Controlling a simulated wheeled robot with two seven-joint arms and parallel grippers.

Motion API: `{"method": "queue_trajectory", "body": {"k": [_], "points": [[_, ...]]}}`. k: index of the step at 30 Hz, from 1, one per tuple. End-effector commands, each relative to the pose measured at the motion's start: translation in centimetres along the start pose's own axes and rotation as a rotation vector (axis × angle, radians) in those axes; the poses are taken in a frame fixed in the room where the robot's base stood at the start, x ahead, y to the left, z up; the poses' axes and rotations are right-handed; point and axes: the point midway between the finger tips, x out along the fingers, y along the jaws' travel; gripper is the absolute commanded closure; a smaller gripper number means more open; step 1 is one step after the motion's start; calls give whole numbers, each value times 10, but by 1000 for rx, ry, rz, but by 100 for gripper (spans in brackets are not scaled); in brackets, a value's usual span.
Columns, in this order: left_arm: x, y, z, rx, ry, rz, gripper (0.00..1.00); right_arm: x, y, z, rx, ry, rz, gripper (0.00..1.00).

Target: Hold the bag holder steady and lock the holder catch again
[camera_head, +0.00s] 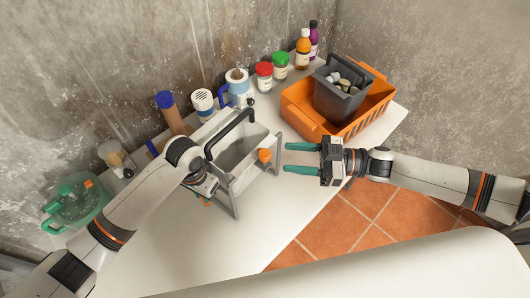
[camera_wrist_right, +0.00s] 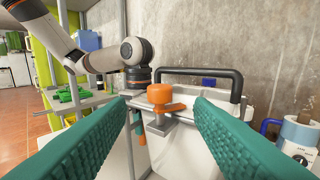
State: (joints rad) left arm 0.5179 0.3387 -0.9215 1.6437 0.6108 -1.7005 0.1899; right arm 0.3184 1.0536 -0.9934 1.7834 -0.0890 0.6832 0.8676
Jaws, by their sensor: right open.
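The bag holder (camera_head: 232,190) is a grey frame with a pale bin or bag in it and a black bar handle (camera_head: 231,132) on top; it stands on the white table. Its orange catch (camera_head: 265,155) is on the side facing my right gripper, and the catch also shows in the right wrist view (camera_wrist_right: 160,95). My right gripper (camera_head: 287,158) has teal fingers, is open and empty, and points at the catch with a small gap. My left gripper (camera_head: 204,186) is at the holder's near left side; its fingers are mostly hidden, so I cannot tell its grip.
An orange crate (camera_head: 362,125) with a dark grey bucket (camera_head: 338,100) of stones stands right of the holder. Bottles, jars and mugs line the wall behind. The table front is clear.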

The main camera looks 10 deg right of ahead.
Motion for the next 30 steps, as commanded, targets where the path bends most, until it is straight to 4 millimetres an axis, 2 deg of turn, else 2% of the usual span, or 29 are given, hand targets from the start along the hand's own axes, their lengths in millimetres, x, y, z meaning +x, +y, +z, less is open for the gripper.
{"method": "queue_trajectory", "body": {"k": [3, 10, 15, 23, 24, 30], "points": [[-1, 0, 1, 1, -3, 0, 100, 27, 0, 2, -2, -5, 3, 52], [-1, 0, 1, 1, -3, 0, 100, 62, 0, 1, -3, -3, 2, 52], [-1, 0, 1, 0, -3, 0, 100, 73, 0, 0, -3, 0, 1, 52], [-1, 0, 1, 0, -3, 0, 100, 74, 0, 0, -3, 0, 1, 52], [-1, 0, 1, 0, -3, 0, 100, 74, 0, 0, -3, 0, 1, 54], [-1, 0, 1, 0, -3, 0, 100, 74, 0, 0, -3, 0, 1, 87]]}}
